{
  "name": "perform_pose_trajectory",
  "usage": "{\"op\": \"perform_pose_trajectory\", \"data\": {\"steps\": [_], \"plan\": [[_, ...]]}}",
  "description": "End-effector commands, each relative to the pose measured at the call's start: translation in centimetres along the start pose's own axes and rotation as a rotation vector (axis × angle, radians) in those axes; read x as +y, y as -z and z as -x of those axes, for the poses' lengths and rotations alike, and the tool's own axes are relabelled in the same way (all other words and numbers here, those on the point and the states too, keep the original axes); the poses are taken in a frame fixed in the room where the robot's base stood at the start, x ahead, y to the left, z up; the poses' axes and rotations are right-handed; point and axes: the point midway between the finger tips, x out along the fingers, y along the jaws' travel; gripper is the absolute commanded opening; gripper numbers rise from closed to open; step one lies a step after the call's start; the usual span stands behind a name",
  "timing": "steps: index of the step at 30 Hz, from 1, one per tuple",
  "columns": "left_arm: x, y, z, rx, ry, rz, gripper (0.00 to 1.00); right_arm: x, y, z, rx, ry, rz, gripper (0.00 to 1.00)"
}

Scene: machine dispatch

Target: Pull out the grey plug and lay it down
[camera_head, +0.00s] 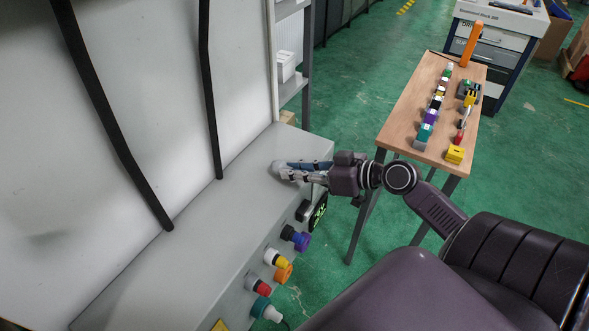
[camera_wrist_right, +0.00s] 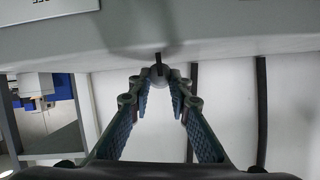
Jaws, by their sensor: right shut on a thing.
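A small rounded light-grey piece, which looks like the grey plug (camera_head: 278,168), is at the tips of my right gripper (camera_head: 287,171). In the head view the gripper lies over the flat top of the grey machine housing (camera_head: 215,215), near its far right end. In the right wrist view the fingers close on the rounded grey plug (camera_wrist_right: 158,74), with a short dark part on it pointing to the housing. The fingers hide part of the plug. I cannot tell whether it touches the housing. My left gripper is not in view.
Coloured plugs, such as a purple one (camera_head: 302,241) and an orange one (camera_head: 284,273), line the housing's front, near a green-lit display (camera_head: 318,213). A wooden table (camera_head: 400,130) with several small coloured items stands right. Black bars (camera_head: 210,90) rise behind the housing.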

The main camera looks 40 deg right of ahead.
Motion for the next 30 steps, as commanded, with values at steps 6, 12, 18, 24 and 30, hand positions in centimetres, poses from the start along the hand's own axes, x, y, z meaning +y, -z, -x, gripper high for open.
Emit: {"op": "perform_pose_trajectory", "data": {"steps": [6, 12, 18, 24, 30], "plan": [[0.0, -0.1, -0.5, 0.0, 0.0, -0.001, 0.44, 0.1, -0.5, -0.2, 0.0, 0.0, 0.0, 0.0], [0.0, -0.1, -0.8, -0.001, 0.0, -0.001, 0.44, 0.1, -0.7, -0.3, 0.0, 0.0, 0.0, 0.2], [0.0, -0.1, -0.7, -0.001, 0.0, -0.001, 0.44, 0.1, -0.7, -0.3, 0.0, 0.0, 0.0, 0.38], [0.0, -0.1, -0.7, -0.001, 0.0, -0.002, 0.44, 0.1, -0.7, -0.3, -0.001, 0.0, 0.0, 0.38], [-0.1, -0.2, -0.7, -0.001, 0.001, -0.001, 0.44, 0.1, -0.8, 0.7, -0.001, -0.001, -0.002, 0.38]]}}
